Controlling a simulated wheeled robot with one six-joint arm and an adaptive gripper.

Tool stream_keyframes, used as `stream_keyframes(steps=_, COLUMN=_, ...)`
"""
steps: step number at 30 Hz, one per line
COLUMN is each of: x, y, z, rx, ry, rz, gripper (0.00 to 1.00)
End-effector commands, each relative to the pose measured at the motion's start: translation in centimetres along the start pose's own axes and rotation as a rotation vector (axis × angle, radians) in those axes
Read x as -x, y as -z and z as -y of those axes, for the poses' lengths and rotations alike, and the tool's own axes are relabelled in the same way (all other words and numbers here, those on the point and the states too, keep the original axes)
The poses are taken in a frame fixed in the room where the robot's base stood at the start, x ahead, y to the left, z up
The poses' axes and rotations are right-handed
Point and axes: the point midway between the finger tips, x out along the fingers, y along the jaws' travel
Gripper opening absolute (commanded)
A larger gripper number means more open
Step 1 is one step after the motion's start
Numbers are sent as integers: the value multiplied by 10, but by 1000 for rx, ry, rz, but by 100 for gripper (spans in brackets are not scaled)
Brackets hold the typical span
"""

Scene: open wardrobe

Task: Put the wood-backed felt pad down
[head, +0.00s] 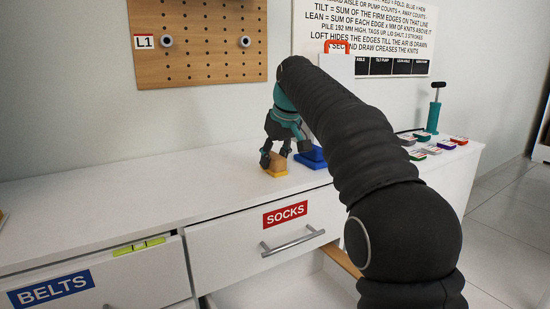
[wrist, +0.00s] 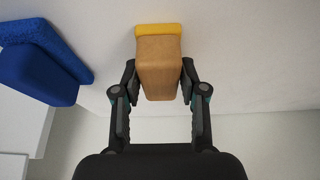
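The wood-backed felt pad (head: 277,163) is a tan wooden block with a yellow felt layer underneath. It is upright, felt side down, at or very close to the white dresser top; I cannot tell if it touches. It also shows in the wrist view (wrist: 158,66), with the yellow layer at its far end. My gripper (head: 284,154) reaches down over the block. In the wrist view the two fingertips (wrist: 159,78) lie along opposite sides of the wood, with no clear gap, so the gripper looks shut on it.
A blue block (head: 312,157) stands just right of the pad and shows at the left in the wrist view (wrist: 40,62). The dresser top (head: 130,195) is clear to the left. Several small coloured items and a teal pump (head: 433,118) stand at the right end.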

Motion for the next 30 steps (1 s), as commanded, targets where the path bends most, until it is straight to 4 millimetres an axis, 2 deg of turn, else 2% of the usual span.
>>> stream_keyframes(steps=10, x=0, y=0, z=0, rx=0, ry=0, rz=1, gripper=62)
stream_keyframes(steps=14, x=8, y=2, z=0, rx=0, ry=0, rz=-1, gripper=62)
stream_keyframes(steps=30, x=105, y=3, z=0, rx=0, ry=0, rz=-1, gripper=62)
